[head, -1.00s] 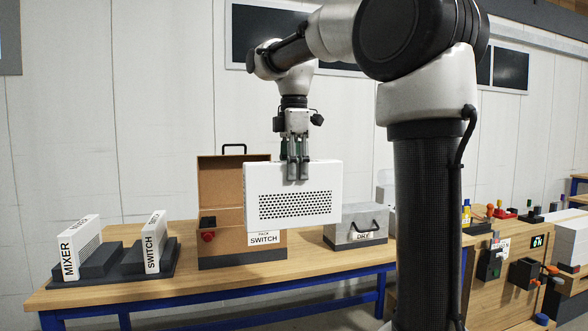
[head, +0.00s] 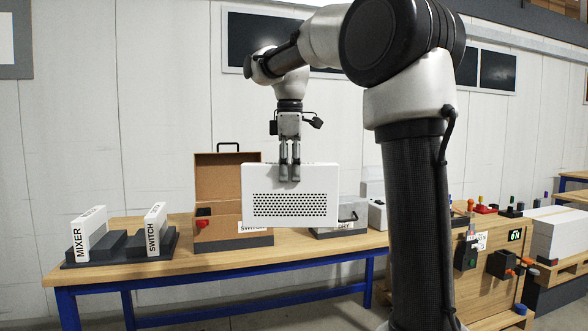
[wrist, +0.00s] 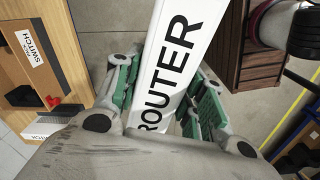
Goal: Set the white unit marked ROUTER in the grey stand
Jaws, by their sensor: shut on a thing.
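The white unit marked ROUTER (head: 296,207) hangs upright from my gripper (head: 289,178), its perforated broad side facing the head camera. In the wrist view its ROUTER label (wrist: 168,75) shows between the green-padded fingers (wrist: 160,100), which are shut on it. The grey stand (head: 124,247) is on the left end of the wooden table. It holds a white MIXER unit (head: 88,235) on its left and a white SWITCH unit (head: 155,230) on its right. Between these two units the stand's middle is empty. The router is above and to the right of the stand, apart from it.
An open brown case (head: 218,184) with a SWITCH label stands on the table (head: 190,275) behind the router. A grey DRY box (head: 350,220) is partly hidden behind the router. A wooden bench with coloured controls (head: 480,260) is at the right.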

